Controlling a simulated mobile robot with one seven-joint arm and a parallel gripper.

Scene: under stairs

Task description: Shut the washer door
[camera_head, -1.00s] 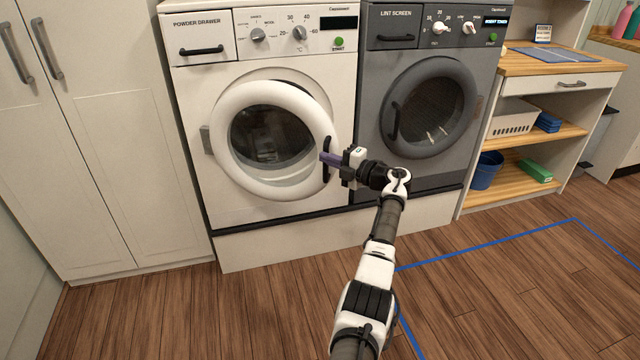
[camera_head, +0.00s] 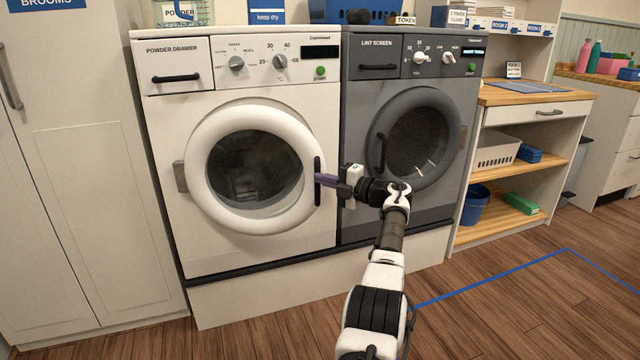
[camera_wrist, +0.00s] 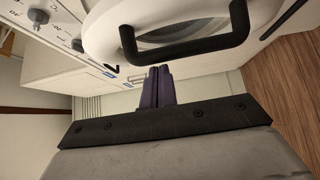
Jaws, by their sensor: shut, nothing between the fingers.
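The white washer (camera_head: 260,262) stands left of the grey dryer. Its round door (camera_head: 205,200) has a thick white ring, dark glass, a hinge at the left and a black vertical handle (camera_head: 318,165) at the right. The door lies near the washer front; I cannot tell whether it is fully closed. My gripper (camera_head: 322,179) is shut and empty, its purple fingertips beside or against the handle's right side. In the wrist view the shut fingers (camera_wrist: 158,84) point toward the door, close to the black handle (camera_wrist: 188,47). Contact is unclear.
The grey dryer (camera_head: 356,215) stands behind my arm, its door shut. A wooden shelf unit (camera_head: 510,200) with a white basket (camera_head: 497,152) and a blue bin (camera_head: 474,207) is at the right. Tall cabinets (camera_head: 80,200) flank the washer at the left. The floor at front right is open, marked with blue tape.

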